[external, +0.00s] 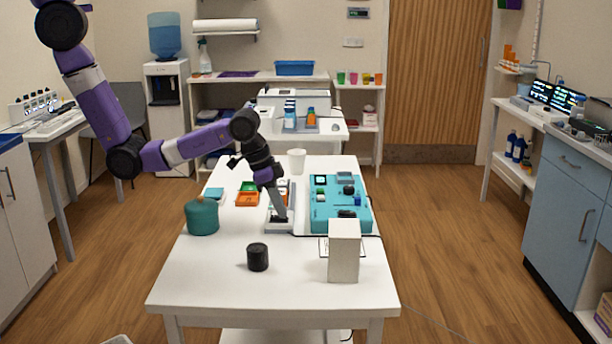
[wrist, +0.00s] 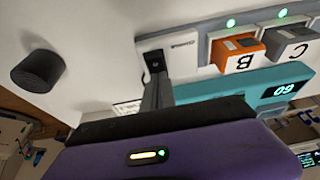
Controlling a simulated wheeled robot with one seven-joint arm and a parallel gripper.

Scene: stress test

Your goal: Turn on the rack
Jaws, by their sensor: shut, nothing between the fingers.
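A pale, narrow rack lies on the white table, left of the teal panel. Its near end (external: 280,229) shows beside my gripper in the external view. In the wrist view the rack (wrist: 182,43) carries a small black switch (wrist: 154,61), an orange block marked B (wrist: 238,53) and a grey block marked C (wrist: 289,43). Green lights glow beside both blocks. My gripper (external: 281,216) points down at the near end of the rack, shut and empty. In the wrist view its fingertips (wrist: 156,78) are at the switch. I cannot tell whether they touch it; they partly hide it.
The teal panel (external: 321,223) stands close on the right; its display (wrist: 283,90) is lit. A white box (external: 344,252), black cylinder (external: 258,257) and teal pot (external: 202,217) stand nearby. A white cup (external: 297,161) stands behind. The table's front is clear.

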